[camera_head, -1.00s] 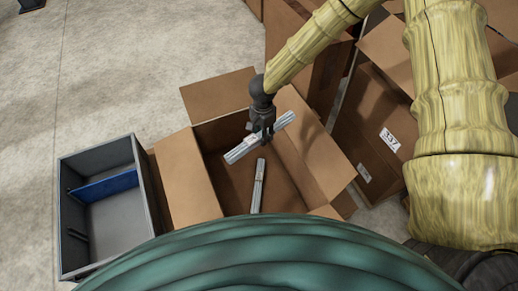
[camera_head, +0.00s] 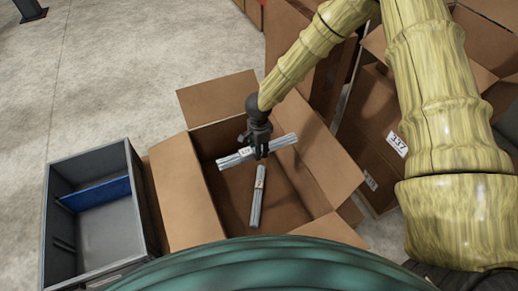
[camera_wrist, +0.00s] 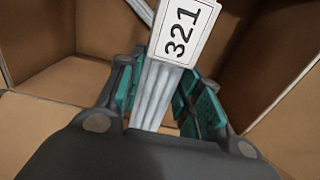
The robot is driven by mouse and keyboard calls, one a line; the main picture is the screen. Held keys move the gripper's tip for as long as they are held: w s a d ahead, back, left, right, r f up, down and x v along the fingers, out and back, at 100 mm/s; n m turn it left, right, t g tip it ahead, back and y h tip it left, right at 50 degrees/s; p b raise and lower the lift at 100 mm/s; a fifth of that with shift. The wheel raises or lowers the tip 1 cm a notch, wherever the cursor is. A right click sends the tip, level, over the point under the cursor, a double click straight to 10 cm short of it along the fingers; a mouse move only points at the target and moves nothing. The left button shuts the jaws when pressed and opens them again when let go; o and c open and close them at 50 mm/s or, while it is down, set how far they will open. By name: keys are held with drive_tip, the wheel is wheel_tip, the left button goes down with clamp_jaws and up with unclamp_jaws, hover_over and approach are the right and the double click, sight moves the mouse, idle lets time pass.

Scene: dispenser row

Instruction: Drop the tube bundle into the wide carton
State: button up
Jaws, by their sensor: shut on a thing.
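My gripper (camera_head: 261,150) is shut on a bundle of grey tubes (camera_head: 282,143), held crosswise over the open wide carton (camera_head: 184,190). In the wrist view the tube bundle (camera_wrist: 155,92) runs between the teal finger pads of my gripper (camera_wrist: 160,95), with a white tag reading 321 on it. A second grey tube bundle (camera_head: 257,205) lies inside the carton below, close to upright in the picture, with a small label. The carton's flaps stand open. How high the held bundle is above the carton floor is hard to tell.
A grey bin (camera_head: 98,225) with a blue divider (camera_head: 95,193) stands left of the carton. More brown cartons (camera_head: 372,135) stand at the right, one labelled 337. Bare concrete floor (camera_head: 110,80) lies at the upper left.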

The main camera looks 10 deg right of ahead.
drive_tip(key=shift+f+b, duration=1.45)
drive_tip(key=shift+f, duration=0.4)
drive_tip(key=o, duration=1.2)
drive_tip(key=shift+c, duration=0.2)
drive_tip(key=shift+r, duration=0.15)
wheel_tip(320, 180, up, 12)
drive_tip(key=shift+f, duration=0.1)
drive_tip(key=shift+s, duration=0.1)
